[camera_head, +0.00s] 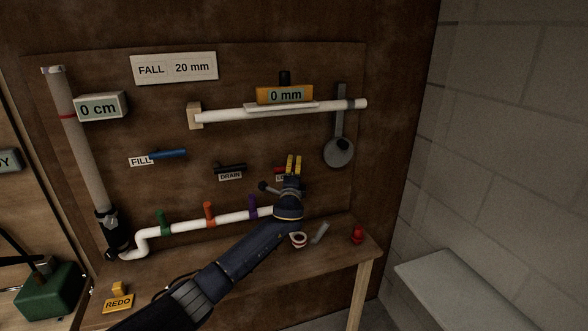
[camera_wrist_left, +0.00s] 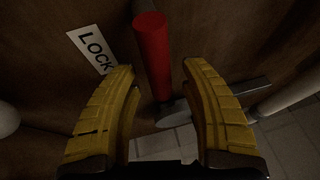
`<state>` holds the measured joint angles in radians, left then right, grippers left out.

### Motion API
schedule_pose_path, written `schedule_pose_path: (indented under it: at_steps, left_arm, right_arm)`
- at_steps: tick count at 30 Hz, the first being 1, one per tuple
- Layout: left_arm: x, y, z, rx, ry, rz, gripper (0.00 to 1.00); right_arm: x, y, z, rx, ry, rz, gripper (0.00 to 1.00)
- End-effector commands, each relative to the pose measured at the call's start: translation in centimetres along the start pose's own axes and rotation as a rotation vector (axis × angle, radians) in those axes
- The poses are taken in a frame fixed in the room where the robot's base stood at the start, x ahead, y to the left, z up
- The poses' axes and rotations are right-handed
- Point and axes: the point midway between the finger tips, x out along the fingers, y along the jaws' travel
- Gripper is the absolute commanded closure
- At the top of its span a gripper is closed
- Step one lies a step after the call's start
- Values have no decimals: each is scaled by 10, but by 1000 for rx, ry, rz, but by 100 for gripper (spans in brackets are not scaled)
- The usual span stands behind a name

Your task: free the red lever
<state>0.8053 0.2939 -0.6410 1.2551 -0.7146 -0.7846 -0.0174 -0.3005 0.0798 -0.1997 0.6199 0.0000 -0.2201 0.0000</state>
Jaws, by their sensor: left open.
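The red lever (camera_wrist_left: 152,55) is a red cylinder beside the LOCK label (camera_wrist_left: 92,50) in the left wrist view. In the head view only a bit of the red lever (camera_head: 278,170) shows, beside my gripper, which partly covers its label. My left gripper (camera_head: 294,158) is open, its yellow fingers pointing up at the board. In the left wrist view the lever stands between and beyond the spread fingers (camera_wrist_left: 158,72), with a gap on each side. I cannot tell how deep it sits between them. My right gripper is in neither view.
A black DRAIN lever (camera_head: 230,168) and a blue FILL lever (camera_head: 168,154) lie to the left. A white pipe with a level (camera_head: 285,95) is above, and a grey hanging part (camera_head: 338,151) is to the right. Small items, including a red one (camera_head: 357,235), lie on the bench (camera_head: 340,255).

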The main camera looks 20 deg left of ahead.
Motion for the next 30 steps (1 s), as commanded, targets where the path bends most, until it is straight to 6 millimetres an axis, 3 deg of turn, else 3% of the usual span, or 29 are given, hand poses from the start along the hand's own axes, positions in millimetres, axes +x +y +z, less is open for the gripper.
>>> schedule_pose_path:
  at_steps: [9, 21, 30]
  left_arm:
    - [0, 0, 0, 0, 0, 0, 56]
    - [0, 0, 0, 0, 0, 0, 100]
    - [0, 0, 0, -1, -1, 0, 100]
  right_arm:
    - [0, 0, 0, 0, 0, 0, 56]
    - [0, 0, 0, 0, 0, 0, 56]
    - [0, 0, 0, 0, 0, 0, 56]
